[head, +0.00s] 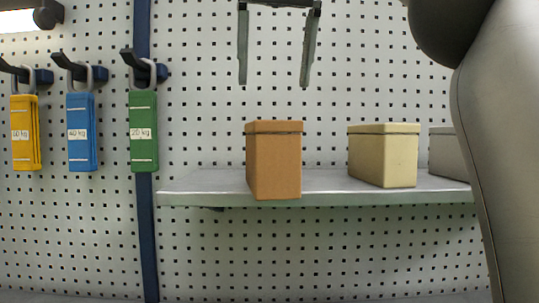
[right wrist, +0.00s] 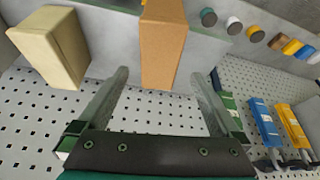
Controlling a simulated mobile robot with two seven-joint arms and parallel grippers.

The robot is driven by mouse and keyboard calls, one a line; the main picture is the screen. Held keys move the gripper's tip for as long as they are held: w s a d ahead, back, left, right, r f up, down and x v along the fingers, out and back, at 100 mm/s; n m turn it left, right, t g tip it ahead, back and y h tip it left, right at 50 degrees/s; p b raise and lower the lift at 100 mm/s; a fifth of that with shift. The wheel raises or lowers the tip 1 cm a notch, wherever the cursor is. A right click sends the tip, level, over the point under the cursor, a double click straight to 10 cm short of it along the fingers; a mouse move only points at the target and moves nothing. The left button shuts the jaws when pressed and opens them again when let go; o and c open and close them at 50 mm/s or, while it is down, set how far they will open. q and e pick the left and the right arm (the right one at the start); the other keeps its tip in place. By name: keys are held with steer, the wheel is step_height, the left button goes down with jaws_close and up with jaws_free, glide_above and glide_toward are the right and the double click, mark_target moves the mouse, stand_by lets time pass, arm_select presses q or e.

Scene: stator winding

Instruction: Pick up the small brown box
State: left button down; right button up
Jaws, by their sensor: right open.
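The small brown box (head: 274,165) stands upright on a grey shelf (head: 220,186), near its left part. My right gripper (head: 276,82) is open and empty in the head view, with both fingers pointing down above the brown box and apart from it. In the right wrist view the brown box (right wrist: 162,45) shows beyond the fingertips, between the lines of the two fingers of the right gripper (right wrist: 160,78). Nothing is between the fingers. My left gripper is not in view.
A cream box (head: 384,156) stands right of the brown box with a gap between. A grey box (head: 449,154) is farther right, partly hidden by my arm.

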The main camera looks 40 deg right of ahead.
steer(key=shift+w+f, duration=0.15)
steer(key=shift+f, duration=0.65)
steer(key=shift+x, duration=1.1)
steer(key=shift+w+d+f, duration=0.2)
steer(key=shift+w+f, duration=0.05)
steer(key=shift+f, duration=0.1)
steer(key=x, duration=0.4)
steer(key=shift+x, duration=0.95)
steer(key=x, duration=0.3)
steer(key=shift+w+d, duration=0.15)
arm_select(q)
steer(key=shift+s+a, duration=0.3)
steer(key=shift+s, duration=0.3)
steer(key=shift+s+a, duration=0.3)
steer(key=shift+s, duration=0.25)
arm_select(e)
steer(key=shift+w+f, duration=0.15)
steer(key=shift+f, duration=0.3)
steer(key=shift+d+f, duration=0.1)
steer(key=shift+f, duration=0.15)
